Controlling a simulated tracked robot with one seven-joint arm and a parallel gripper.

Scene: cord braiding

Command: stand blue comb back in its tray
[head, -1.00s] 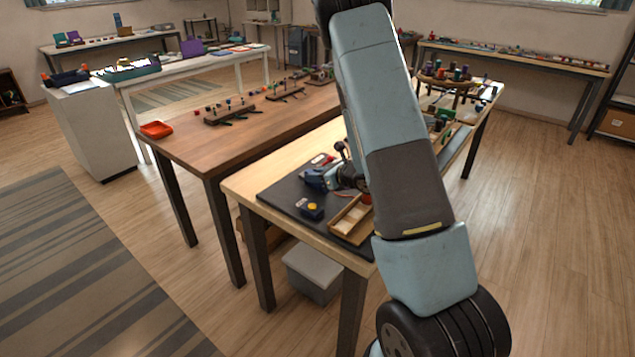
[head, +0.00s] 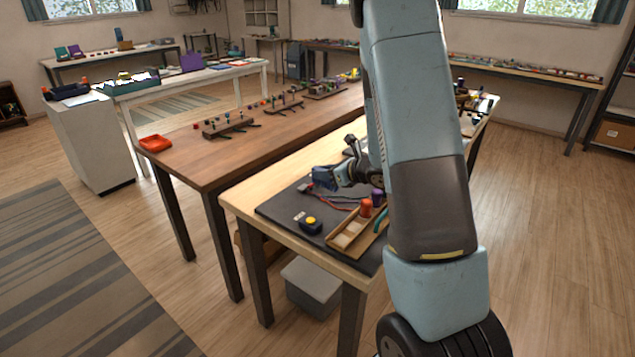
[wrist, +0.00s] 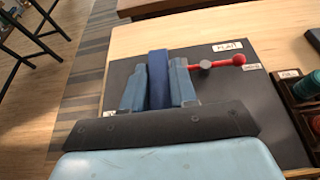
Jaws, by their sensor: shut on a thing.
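My gripper (wrist: 157,88) is shut on the blue comb (wrist: 158,70), a dark blue block-like piece between its two pale blue fingers. In the head view my gripper (head: 326,180) is over the dark mat (head: 275,207), at its far left part. The comb's lower end and its height above the mat are hard to tell. A shallow wooden tray (head: 342,241) with pale compartments lies on the mat, nearer the camera and to the right of the gripper. I cannot tell whether it is the comb's own tray.
A yellow-topped button box (head: 310,222) sits at the mat's near left. My arm hides the table's right part.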

